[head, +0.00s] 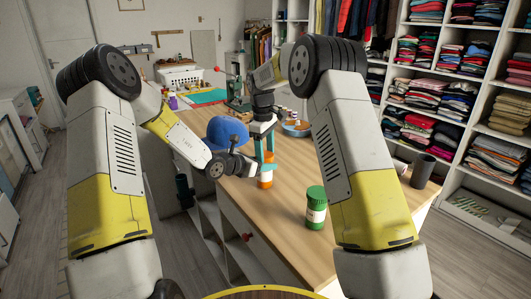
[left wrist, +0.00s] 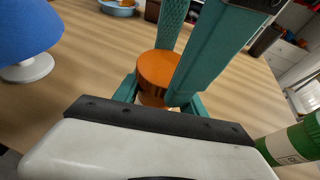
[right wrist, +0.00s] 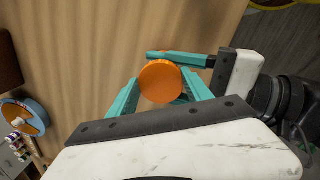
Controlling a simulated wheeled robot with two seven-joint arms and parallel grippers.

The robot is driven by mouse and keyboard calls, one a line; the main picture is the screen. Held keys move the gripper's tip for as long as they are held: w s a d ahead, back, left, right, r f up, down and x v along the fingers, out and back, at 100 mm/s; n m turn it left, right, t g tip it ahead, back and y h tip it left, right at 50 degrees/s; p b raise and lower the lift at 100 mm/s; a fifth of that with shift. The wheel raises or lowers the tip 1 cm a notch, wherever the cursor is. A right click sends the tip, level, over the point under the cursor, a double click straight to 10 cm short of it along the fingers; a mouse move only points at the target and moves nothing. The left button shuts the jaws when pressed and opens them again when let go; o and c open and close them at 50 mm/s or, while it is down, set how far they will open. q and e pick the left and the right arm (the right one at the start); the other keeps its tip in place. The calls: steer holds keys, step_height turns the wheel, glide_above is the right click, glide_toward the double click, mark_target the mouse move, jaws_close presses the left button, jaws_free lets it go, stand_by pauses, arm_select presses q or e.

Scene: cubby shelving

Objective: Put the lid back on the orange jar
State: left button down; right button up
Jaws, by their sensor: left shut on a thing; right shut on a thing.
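The orange jar (head: 265,184) stands upright near the table's front edge, with a pale band around its middle. My left gripper (head: 252,171) reaches in from the left and is shut on the jar's body. My right gripper (head: 265,154) comes down from above and is shut on the round orange lid (left wrist: 160,67) at the top of the jar. The lid also shows from above in the right wrist view (right wrist: 160,82), between teal fingers. It lies in line over the jar; the fingers hide the seam, so I cannot tell whether it is seated.
A green jar (head: 316,207) stands to the right on the table. A blue-shaded lamp (head: 227,131) is close behind my left gripper. A blue bowl (head: 298,128) and a dark cylinder (head: 423,171) stand farther off. The tabletop (head: 285,225) in front is clear.

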steer(key=shift+r, duration=0.15)
stand_by(0.8)
steer(key=shift+d+f, duration=0.1)
steer(key=shift+f, duration=0.8)
jaws_close()
steer(key=shift+s+r, duration=0.15)
steer(key=shift+r, duration=0.25)
steer(key=shift+a+r, duration=0.3)
stand_by(0.5)
steer(key=shift+d+f+t, duration=0.1)
steer(key=shift+f+t, duration=0.1)
steer(key=shift+t, duration=0.1)
stand_by(0.5)
